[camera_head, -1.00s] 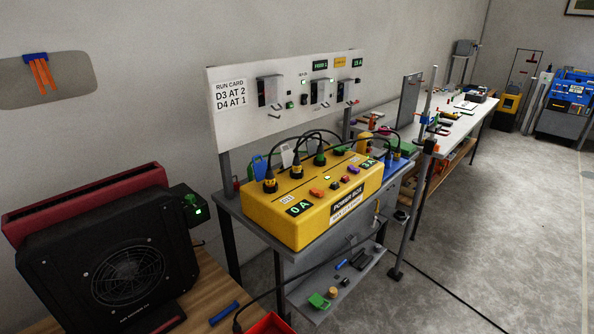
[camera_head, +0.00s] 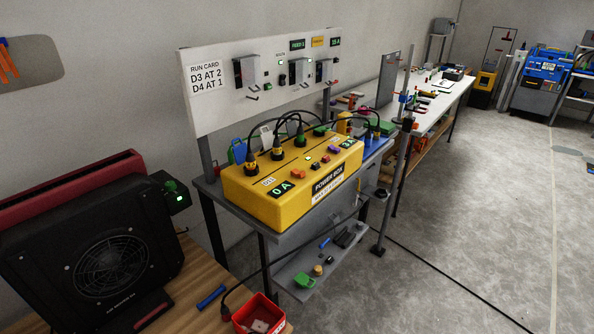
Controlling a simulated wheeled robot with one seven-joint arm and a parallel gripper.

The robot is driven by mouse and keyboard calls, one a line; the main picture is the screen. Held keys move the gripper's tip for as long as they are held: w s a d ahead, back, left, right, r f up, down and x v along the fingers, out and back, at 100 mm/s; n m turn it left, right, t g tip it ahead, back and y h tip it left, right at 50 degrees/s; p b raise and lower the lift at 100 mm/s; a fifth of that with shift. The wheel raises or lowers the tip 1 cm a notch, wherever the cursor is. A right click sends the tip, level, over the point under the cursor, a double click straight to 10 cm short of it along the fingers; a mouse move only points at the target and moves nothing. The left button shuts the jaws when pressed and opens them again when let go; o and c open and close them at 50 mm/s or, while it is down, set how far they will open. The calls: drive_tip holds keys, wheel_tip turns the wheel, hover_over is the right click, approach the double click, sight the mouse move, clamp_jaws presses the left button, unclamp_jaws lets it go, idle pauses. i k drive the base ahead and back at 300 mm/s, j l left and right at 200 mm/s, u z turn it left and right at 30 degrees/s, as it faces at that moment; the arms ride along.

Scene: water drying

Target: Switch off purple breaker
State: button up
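The yellow power box (camera_head: 240,190) sits on a grey bench in the middle of the view, with black cables plugged into its top. A small purple switch (camera_head: 334,149), which looks like the purple breaker, is on its top near the right end, by the green "3A" display (camera_head: 347,144). Whether it is on or off is too small to tell. A "0 A" display (camera_head: 281,188) is at the left end. An orange switch (camera_head: 298,174) and a red one (camera_head: 325,160) sit between the displays. My gripper is not in view.
A white panel (camera_head: 215,115) with a run card stands behind the box. A black fan heater (camera_head: 100,265) and a red bin (camera_head: 240,318) are on the wooden table at front left. A metal post (camera_head: 398,150) stands right of the box. The floor at right is mostly clear.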

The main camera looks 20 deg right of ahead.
sight(332, 147)
drive_tip(key=i+l, duration=0.35)
drive_tip(key=l, duration=0.2)
drive_tip(key=i+l, duration=0.35)
drive_tip(key=l, duration=0.2)
drive_tip(key=i+l+z, duration=0.1)
drive_tip(key=i+l, duration=0.25)
drive_tip(key=l, duration=0.25)
drive_tip(key=i+l, duration=0.4)
drive_tip(key=l+z, duration=0.05)
drive_tip(key=l, duration=0.05)
